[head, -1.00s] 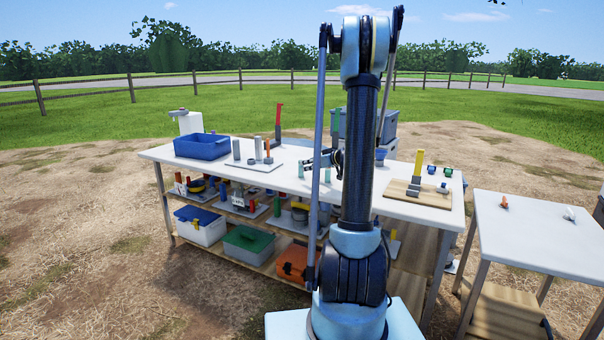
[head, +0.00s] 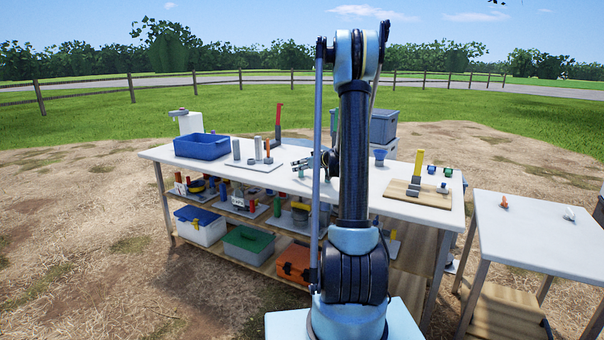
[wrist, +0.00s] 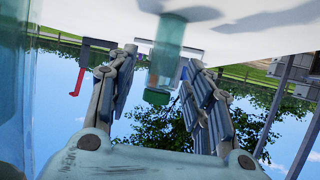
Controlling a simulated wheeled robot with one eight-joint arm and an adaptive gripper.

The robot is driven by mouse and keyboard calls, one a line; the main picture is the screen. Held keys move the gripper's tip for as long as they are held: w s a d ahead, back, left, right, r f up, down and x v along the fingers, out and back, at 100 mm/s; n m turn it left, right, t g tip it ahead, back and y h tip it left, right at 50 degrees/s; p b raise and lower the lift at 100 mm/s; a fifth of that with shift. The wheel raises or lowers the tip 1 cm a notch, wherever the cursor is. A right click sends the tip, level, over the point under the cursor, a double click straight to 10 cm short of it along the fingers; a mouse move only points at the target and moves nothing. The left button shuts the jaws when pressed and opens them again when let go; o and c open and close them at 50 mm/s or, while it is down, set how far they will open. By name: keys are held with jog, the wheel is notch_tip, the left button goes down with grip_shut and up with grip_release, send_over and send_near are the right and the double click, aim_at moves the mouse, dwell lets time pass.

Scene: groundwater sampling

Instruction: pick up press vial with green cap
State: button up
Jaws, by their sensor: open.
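A translucent teal vial with a green cap (wrist: 158,96) shows in the wrist view, which looks upside down, with the white table at the top. The vial stands on the table. My gripper (wrist: 158,64) is open, with one finger on each side of the vial in the picture; whether they touch it I cannot tell. In the head view my gripper (head: 298,162) is over the middle of the table, and a small green vial (head: 301,172) shows just below it, partly hidden. My arm hides part of the table.
A large translucent teal shape (wrist: 18,90) fills the wrist view's left edge, very close. On the table (head: 262,186) are a blue bin (head: 202,147), a tray with grey cylinders and a wooden board (head: 425,197). A smaller side table (head: 535,233) stands at right.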

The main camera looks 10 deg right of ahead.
grip_shut()
jog(key=shift+r, duration=0.15)
